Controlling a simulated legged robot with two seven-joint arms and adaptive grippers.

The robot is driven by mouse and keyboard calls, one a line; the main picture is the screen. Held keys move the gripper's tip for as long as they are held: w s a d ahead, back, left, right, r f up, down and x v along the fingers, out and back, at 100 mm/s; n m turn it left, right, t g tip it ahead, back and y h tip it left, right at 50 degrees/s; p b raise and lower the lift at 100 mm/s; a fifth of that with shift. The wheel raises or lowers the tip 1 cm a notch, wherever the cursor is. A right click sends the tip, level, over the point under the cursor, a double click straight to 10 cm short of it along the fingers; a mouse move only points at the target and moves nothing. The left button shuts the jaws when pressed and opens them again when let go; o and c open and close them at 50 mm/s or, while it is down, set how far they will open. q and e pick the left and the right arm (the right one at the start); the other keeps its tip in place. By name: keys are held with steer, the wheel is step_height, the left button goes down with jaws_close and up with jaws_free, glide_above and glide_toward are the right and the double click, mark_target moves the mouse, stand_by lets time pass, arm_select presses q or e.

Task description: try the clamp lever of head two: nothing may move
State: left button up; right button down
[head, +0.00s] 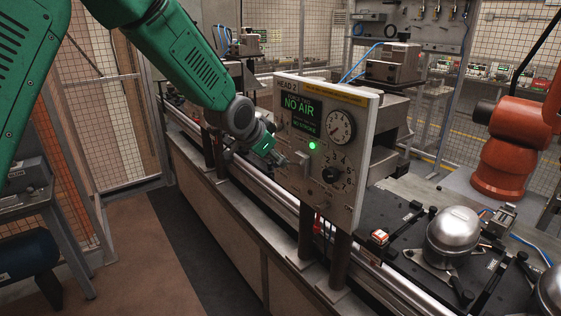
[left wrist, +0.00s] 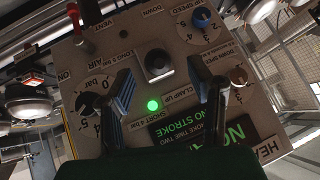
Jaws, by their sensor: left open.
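The grey head two panel (head: 312,193) reads NO AIR and has a lit green lamp. My left gripper (head: 284,158) is at its face, left of the black knob (head: 330,174). In the left wrist view the panel shows upside down, and my left gripper (left wrist: 168,98) is open, one finger each side of the green lamp (left wrist: 153,105). A dark square-ended control (left wrist: 157,63), perhaps the clamp lever, shows between and beyond the fingers, near CLAMP UP and DOWN lettering. I cannot tell whether a finger touches it. My right gripper is not in view.
A round gauge (head: 340,126) is on the panel's upper right. Open floor lies at lower left.

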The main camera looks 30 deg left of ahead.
arm_select(q)
steer(key=v, duration=0.7)
steer(key=shift+s, duration=0.1)
